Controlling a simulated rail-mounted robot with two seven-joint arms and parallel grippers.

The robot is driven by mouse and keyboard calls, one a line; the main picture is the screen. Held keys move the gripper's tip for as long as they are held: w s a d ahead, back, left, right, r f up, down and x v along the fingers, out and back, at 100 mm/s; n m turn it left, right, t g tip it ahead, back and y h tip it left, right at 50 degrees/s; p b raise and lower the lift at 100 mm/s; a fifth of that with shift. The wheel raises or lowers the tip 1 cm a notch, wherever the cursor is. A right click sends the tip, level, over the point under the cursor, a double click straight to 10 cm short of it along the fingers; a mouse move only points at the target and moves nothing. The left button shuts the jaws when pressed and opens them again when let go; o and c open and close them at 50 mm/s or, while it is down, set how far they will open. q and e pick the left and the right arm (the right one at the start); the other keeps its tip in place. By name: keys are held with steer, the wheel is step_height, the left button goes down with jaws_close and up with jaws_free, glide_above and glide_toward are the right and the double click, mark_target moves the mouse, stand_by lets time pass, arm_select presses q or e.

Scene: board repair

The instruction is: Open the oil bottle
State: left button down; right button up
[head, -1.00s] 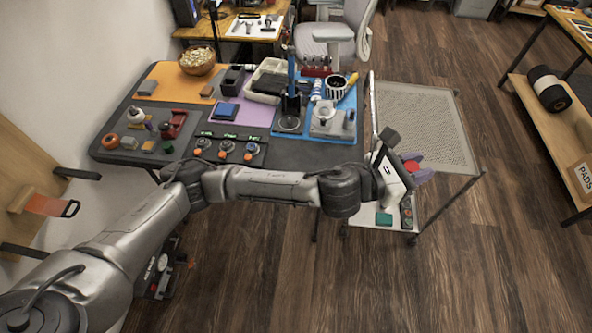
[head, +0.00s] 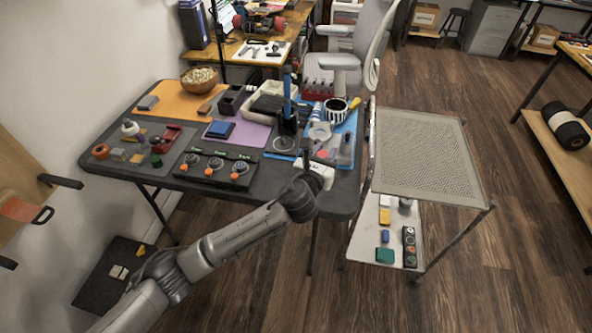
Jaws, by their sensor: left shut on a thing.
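My left gripper (head: 322,158) is over the front right of the dark workbench (head: 278,183), pointing away from me. Its white body hides most of its fingers. It is shut on a small red thing (head: 322,154), of which only a little shows. I cannot tell whether this is part of the oil bottle. A small white and blue bottle (head: 316,112) stands on the blue mat (head: 350,124) behind the gripper, beside a striped cup (head: 335,110). I cannot tell for certain which thing is the oil bottle. My right gripper is not in view.
A blue upright stand (head: 287,95) rises close behind the gripper.

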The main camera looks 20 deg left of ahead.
arm_select(q)
steer(key=shift+w+a+f+b, duration=0.8)
steer(key=shift+a+f, duration=0.55)
steer(key=shift+f, duration=0.3)
steer(key=shift+w+a+f+b, duration=0.65)
steer(key=shift+a+f+b, duration=0.3)
steer(key=shift+a+f, duration=0.55)
steer(key=shift+w+a+f+b, duration=0.8)
steer(key=shift+a+f, duration=0.45)
steer(key=shift+f, duration=0.5)
steer(key=shift+f, duration=0.15)
steer(key=c, duration=0.8)
jaws_free()
steer(key=shift+c, duration=0.2)
